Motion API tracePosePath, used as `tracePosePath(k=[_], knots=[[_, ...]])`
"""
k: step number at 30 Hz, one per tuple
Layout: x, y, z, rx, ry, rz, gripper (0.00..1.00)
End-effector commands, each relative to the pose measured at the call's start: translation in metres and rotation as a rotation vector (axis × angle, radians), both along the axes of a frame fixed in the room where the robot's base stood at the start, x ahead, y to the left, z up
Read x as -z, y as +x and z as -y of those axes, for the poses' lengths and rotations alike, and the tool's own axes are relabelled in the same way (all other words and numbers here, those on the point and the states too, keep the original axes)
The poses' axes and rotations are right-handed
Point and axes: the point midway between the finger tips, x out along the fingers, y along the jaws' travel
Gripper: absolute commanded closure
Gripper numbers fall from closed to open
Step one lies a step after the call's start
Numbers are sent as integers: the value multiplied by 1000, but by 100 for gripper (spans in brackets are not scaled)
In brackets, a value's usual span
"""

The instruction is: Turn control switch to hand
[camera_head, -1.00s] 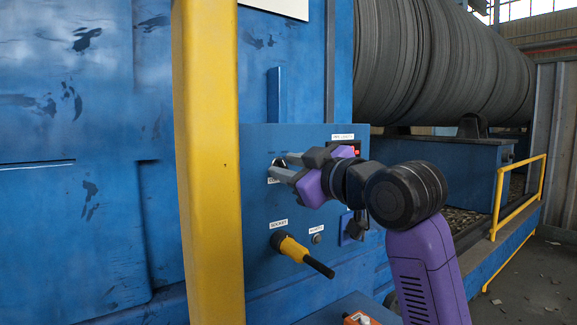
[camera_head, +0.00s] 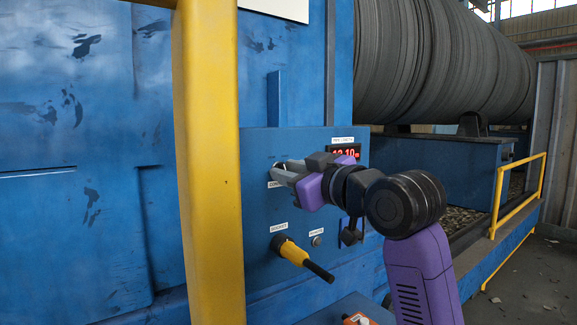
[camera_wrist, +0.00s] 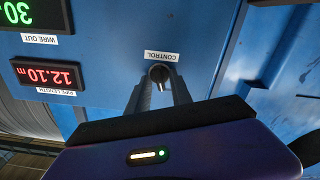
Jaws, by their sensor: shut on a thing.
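The control switch (camera_wrist: 159,74) is a small round dark knob on a blue panel, below the upside-down CONTROL label (camera_wrist: 161,56) in the wrist view. My gripper (camera_wrist: 160,84) has one grey finger on each side of the knob and is shut on it. In the head view my purple and grey gripper (camera_head: 279,172) reaches the panel from the right, and its fingers hide most of the switch. Which position the switch points to cannot be told.
The blue panel (camera_head: 262,225) also carries a yellow and black handle (camera_head: 290,250) below the switch and a red length display (camera_head: 344,152) above my gripper. A yellow post (camera_head: 207,160) stands left of the panel. A large spiral pipe (camera_head: 445,60) lies behind.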

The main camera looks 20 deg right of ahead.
Motion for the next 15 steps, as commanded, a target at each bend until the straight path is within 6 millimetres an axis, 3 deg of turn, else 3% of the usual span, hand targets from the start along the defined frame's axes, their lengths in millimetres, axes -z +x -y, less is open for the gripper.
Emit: tracePosePath(k=[15], knots=[[-3,0,0,-1,462,-129,100]])
